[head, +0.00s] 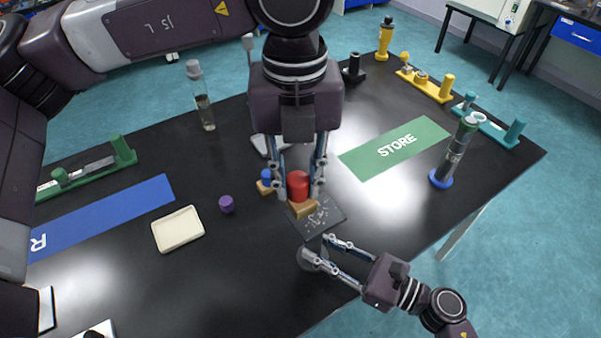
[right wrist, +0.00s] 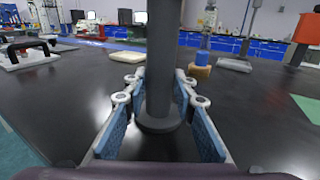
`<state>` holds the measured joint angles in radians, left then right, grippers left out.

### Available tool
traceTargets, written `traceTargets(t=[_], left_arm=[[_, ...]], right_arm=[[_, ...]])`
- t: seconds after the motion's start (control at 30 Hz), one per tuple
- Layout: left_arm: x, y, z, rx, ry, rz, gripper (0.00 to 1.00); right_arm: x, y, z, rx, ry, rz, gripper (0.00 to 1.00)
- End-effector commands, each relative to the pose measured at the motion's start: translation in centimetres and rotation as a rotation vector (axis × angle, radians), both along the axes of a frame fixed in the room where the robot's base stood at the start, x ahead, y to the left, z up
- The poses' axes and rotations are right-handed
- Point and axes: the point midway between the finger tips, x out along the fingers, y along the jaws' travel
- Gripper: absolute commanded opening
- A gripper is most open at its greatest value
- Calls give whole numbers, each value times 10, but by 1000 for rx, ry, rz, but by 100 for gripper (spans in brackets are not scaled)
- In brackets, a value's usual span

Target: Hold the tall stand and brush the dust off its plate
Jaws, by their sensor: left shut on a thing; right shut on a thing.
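The tall stand has a dark square plate (head: 322,216) with white dust specks on top. Its grey post (right wrist: 162,60) and round base (right wrist: 158,124) show in the right wrist view. My right gripper (head: 314,248) is shut on the post below the plate; its fingers (right wrist: 158,95) lie either side of the post. My left gripper (head: 299,190) points down and is shut on the red handle (head: 297,184) of a brush. The brush's wooden block (head: 304,209) is at the plate's far edge; whether it touches the plate is unclear.
A blue-knobbed wooden brush (head: 266,176) stands just left of the left gripper. A purple knob (head: 226,204) and a cream tray (head: 178,230) lie farther left.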

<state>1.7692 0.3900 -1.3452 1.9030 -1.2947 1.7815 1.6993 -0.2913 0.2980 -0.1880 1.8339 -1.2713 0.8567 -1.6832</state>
Motion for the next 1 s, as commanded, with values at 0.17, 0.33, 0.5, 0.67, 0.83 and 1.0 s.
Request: traceTargets(t=[0.17, 0.33, 0.5, 0.67, 0.83, 1.0], left_arm=[[0, 0, -17, 1, 2, 0, 4], [-1, 0, -32, 1, 1, 0, 4], [0, 0, -48, 1, 1, 1, 4], [3, -4, -65, 0, 0, 0, 1], [12, -17, -66, 0, 0, -1, 1], [21, -29, -66, 0, 0, 1, 1]], right_arm=[[0, 0, 0, 0, 0, 0, 0], [0, 0, 0, 0, 0, 0, 0], [0, 0, 0, 1, 0, 0, 0], [0, 0, 1, 0, 0, 0, 0], [0, 0, 0, 1, 0, 0, 0], [0, 0, 1, 1, 0, 0, 0]])
